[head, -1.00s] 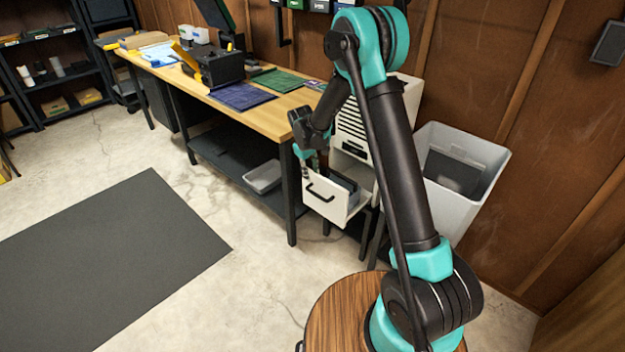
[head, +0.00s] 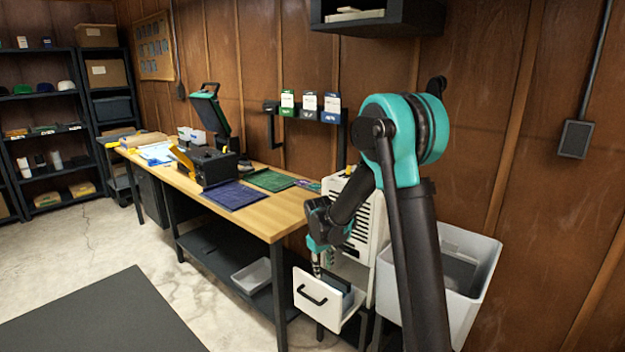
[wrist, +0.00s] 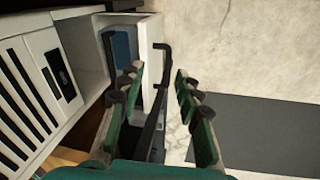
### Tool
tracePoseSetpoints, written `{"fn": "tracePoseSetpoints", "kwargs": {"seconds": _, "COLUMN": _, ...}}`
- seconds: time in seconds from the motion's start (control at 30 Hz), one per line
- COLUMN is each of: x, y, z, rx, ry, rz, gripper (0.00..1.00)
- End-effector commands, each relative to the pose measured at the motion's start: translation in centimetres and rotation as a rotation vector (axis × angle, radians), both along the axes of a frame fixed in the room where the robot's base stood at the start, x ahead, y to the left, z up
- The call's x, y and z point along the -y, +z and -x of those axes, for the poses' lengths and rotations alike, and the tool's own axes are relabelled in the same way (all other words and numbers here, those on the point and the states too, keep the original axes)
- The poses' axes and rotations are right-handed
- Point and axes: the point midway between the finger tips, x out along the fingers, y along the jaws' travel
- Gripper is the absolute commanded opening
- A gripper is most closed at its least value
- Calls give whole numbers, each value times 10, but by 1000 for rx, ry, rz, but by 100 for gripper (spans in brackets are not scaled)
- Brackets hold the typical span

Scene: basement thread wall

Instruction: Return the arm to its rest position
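My arm (head: 405,200) reaches forward over the front right of the scene. My gripper (head: 317,272) hangs at the open white drawer (head: 318,300) of the white cabinet. In the wrist view my gripper (wrist: 160,100) has its two green fingers spread apart. The drawer's black handle (wrist: 163,75) shows in the gap between the fingers. No grip on it is visible, and I cannot tell whether a finger touches it. The drawer holds a dark blue item (wrist: 121,50).
The workbench (head: 265,218) with a black case (head: 212,168) and mats stands left of the cabinet. A grey bin (head: 478,290) stands to the right. A wall shelf (head: 375,28) hangs above. Open floor lies at the left, with a dark mat (head: 105,320).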

Motion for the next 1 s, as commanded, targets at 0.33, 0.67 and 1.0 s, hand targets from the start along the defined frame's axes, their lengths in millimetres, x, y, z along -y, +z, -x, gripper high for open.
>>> {"fn": "tracePoseSetpoints", "kwargs": {"seconds": 0.33, "x": 81, "y": 47, "z": 94, "rx": 73, "ry": -229, "rz": -94, "gripper": 34}}
{"fn": "tracePoseSetpoints", "kwargs": {"seconds": 0.67, "x": 132, "y": 53, "z": 196, "rx": 145, "ry": -445, "rz": -180, "gripper": 34}}
{"fn": "tracePoseSetpoints", "kwargs": {"seconds": 1.0, "x": 155, "y": 35, "z": 269, "rx": 204, "ry": -607, "rz": -246, "gripper": 34}}
